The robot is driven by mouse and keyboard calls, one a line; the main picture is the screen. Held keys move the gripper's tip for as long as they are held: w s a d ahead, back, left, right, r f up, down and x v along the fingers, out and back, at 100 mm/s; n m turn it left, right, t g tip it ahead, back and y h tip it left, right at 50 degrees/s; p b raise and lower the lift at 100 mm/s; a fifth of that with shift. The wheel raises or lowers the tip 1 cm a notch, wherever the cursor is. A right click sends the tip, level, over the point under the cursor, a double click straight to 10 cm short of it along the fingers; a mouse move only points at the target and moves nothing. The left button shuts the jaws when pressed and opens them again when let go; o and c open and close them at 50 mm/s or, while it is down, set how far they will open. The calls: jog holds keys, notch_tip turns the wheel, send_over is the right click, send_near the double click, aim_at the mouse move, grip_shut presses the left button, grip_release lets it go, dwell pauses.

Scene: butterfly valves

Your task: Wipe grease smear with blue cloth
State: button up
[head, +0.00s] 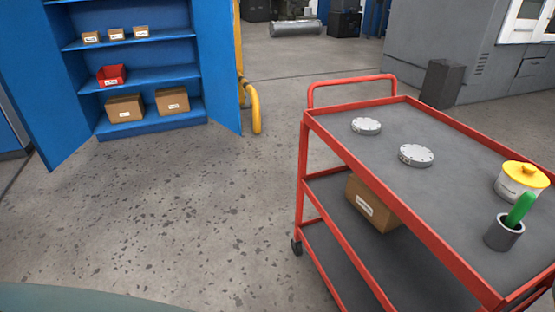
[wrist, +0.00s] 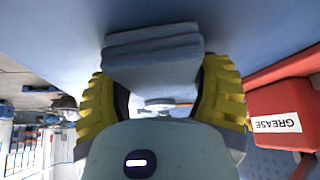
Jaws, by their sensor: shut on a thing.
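My gripper (wrist: 160,82) shows only in the wrist view. Its yellow ribbed fingers are shut on a folded blue-grey cloth (wrist: 152,50), which sits between them in stacked layers. The cloth's far edge lies against or close to a plain blue surface (wrist: 255,25); I cannot tell whether they touch. I see no grease smear in either view; the cloth and fingers hide part of the wrist view.
A red container labelled GREASE (wrist: 280,115) is close to the right of my gripper. The head view shows a red cart (head: 455,135) with metal discs (head: 416,155), a yellow-lidded pot (head: 521,181) and a cup (head: 504,232). A blue cabinet (head: 150,75) stands open; floor between is clear.

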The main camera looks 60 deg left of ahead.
jog(key=shift+w+a+r+p, duration=0.1)
jog(key=shift+w+a+p, duration=0.15)
jog(key=shift+a+p, duration=0.35)
jog(key=shift+w+a+r+p, duration=0.15)
jog(key=shift+a+p, duration=0.25)
jog(key=shift+a, duration=0.4)
jog(key=shift+w+a+f+p, duration=0.15)
jog(key=shift+a+p, duration=0.15)
jog(key=shift+a, duration=0.25)
jog(key=shift+w+a+f+p, duration=0.1)
jog(key=shift+w+a+p, duration=0.15)
jog(key=shift+a, duration=0.35)
jog(key=shift+w+a+f+p, duration=0.1)
jog(key=shift+a+p, duration=0.25)
jog(key=shift+a, duration=0.2)
jog(key=shift+w+a+r+p, duration=0.1)
jog(key=shift+w+a+p, duration=0.05)
jog(key=shift+a+p, duration=0.3)
jog(key=shift+w+a+r+p, duration=0.1)
jog(key=shift+a+p, duration=0.1)
jog(key=shift+a, duration=0.3)
jog(key=shift+w+a+f+p, duration=0.15)
jog(key=shift+a+p, duration=0.15)
jog(key=shift+a, duration=0.4)
jog(key=shift+w+a+r+p, duration=0.15)
jog(key=shift+a+p, duration=0.2)
jog(key=shift+a, duration=0.35)
jog(key=shift+w+a+f+p, duration=0.15)
jog(key=shift+a+p, duration=0.15)
jog(key=shift+a, duration=0.4)
